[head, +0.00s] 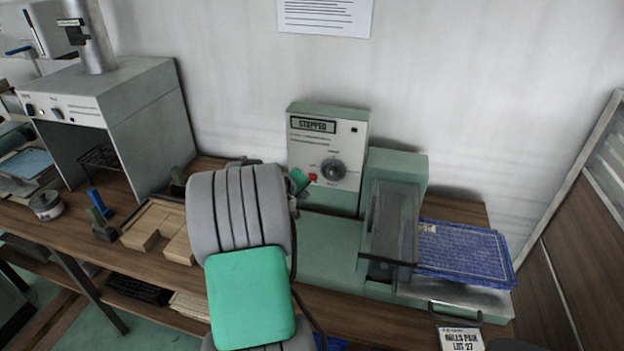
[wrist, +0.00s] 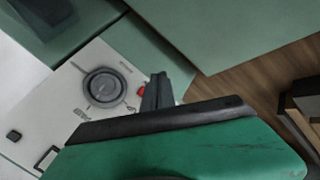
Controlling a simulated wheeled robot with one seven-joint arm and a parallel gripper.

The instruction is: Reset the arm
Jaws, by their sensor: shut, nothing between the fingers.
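My arm (head: 240,215), grey with a green panel, reaches over the bench in the middle of the head view. Most of my gripper (wrist: 157,92) is hidden behind it there. In the wrist view the fingers are together, with nothing between them. Their tips are beside a red button (wrist: 142,91) on a control panel, which also shows in the head view (head: 312,177). I cannot tell whether they touch it. A dark round knob (head: 333,170) is beside the button, and the panel's display (head: 313,125) reads "STOPPED".
The green machine (head: 330,247) has a clear guard (head: 393,225) at its right. Blue printed sheets (head: 462,252) lie beyond the guard. Wooden blocks (head: 150,225) lie left of my arm. A grey hooded unit (head: 150,105) stands farther left. The wall is close behind the machine.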

